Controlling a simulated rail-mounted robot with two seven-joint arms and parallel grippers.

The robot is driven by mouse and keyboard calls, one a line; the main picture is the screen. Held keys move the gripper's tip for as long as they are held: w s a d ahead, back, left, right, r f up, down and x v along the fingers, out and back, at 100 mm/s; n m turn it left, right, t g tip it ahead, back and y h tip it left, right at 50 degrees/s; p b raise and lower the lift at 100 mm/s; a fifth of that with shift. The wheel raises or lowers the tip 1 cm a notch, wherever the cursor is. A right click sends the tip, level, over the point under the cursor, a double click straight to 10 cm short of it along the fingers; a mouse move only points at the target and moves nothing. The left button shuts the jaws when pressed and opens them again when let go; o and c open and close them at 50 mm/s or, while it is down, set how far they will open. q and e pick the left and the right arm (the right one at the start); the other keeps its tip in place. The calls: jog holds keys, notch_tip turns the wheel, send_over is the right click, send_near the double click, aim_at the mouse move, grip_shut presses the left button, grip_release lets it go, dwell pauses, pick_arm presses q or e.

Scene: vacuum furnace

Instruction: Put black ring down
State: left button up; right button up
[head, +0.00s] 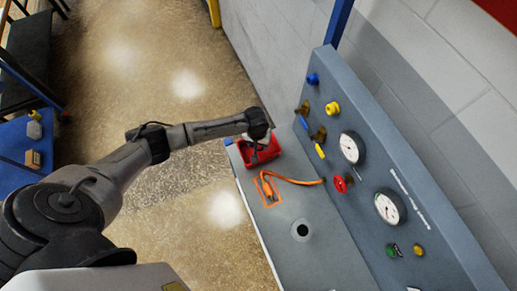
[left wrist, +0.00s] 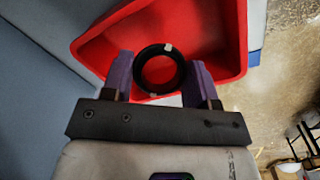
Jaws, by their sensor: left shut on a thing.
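The black ring (left wrist: 139,66) sits between the two purple fingers of my left gripper (left wrist: 160,72), which is shut on it. In the left wrist view the ring shows with small light marks on its rim. It is over the red bin (left wrist: 215,35); its exact height above the bin floor I cannot tell. In the head view the end of my left arm is above the red bin (head: 271,154), at the far left end of the grey bench, and hides the ring. My right gripper is not in view.
The near bench top is mostly clear.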

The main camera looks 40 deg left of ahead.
aim_at(258, 149)
pick_arm(q)
jog(key=shift+f, duration=2.5)
jog(key=shift+f, duration=0.1)
jog(key=o, duration=0.9)
